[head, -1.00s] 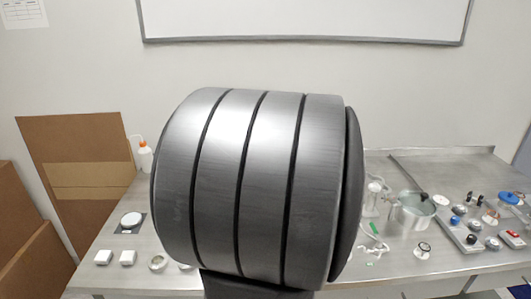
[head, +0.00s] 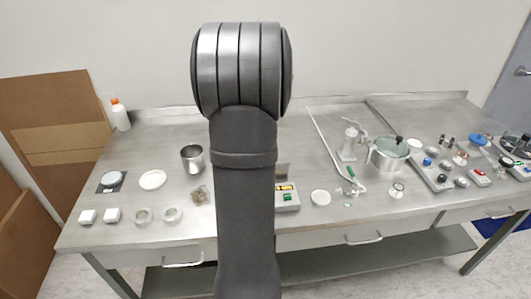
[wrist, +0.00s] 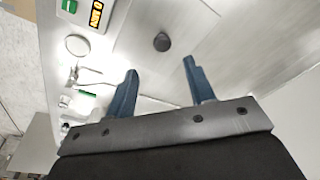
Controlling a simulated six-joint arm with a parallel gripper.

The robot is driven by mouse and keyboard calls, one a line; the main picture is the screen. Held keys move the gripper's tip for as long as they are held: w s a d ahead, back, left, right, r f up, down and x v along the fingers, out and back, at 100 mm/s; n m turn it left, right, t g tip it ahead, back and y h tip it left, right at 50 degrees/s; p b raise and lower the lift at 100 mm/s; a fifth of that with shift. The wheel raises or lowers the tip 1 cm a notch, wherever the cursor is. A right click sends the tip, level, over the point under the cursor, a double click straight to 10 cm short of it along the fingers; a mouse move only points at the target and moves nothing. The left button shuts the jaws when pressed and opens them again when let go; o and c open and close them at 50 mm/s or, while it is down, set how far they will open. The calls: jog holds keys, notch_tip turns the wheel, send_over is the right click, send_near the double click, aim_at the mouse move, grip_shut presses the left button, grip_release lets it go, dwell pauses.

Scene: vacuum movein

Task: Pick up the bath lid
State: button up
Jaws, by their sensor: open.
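The bath (head: 384,166) is a metal pot at the right of the bench in the head view. A grey-green round top with a dark knob-like part (head: 398,139) shows at its mouth, apparently the bath lid. My gripper (wrist: 160,80) is open and empty in the wrist view, its two blue fingers spread over pale metal. In the head view my gripper is hidden behind my arm. A small dark round thing (wrist: 161,41) lies beyond the fingertips in the wrist view; I cannot tell whether it belongs to the lid.
A balance (head: 287,199), a white disc (head: 320,197) and a pump-like stand (head: 351,143) stand left of the bath. Control boxes with knobs (head: 438,176) crowd its right. A metal beaker (head: 192,158) is left of my arm. The bench's back centre is partly hidden.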

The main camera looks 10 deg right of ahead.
jog(key=f, duration=0.5)
jog(key=w+f, duration=0.1)
jog(key=f, duration=0.2)
jog(key=shift+d, duration=0.2)
jog(key=shift+r, duration=0.1)
grip_shut()
jog(key=shift+r, duration=0.15)
